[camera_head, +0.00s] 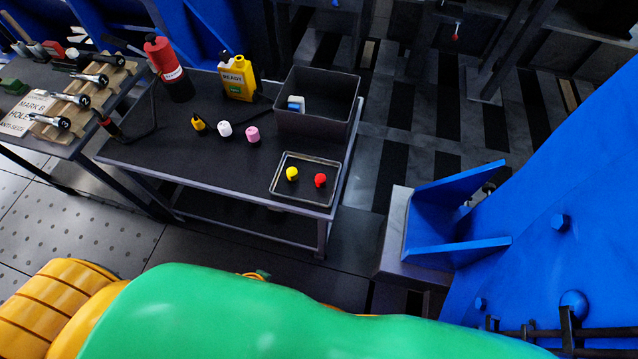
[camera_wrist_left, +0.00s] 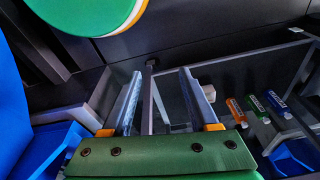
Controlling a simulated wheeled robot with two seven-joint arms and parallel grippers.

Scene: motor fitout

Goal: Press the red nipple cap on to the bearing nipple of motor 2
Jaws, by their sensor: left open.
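The red nipple cap (camera_head: 320,180) sits in a small shallow tray (camera_head: 274,187) at the front right of the dark table, right of a yellow cap (camera_head: 292,174). My left gripper (camera_wrist_left: 160,76) shows in the left wrist view, open, with nothing seen between its fingers. It is not seen in the head view, so its distance to the cap cannot be told. A large blue machine body (camera_head: 585,190) with bolts fills the right of the head view. I see no label marking motor 2, and I cannot make out the bearing nipple. My right gripper is not in view.
The table (camera_head: 190,160) also holds a dark bin (camera_head: 313,122), a yellow jug (camera_head: 237,78), a red bottle (camera_head: 168,68), and white (camera_head: 224,128) and pink (camera_head: 252,134) pieces. Numbered tools lie on the left bench. Orange (camera_wrist_left: 236,110), green (camera_wrist_left: 256,107) and blue (camera_wrist_left: 277,103) cylinders show in the wrist view.

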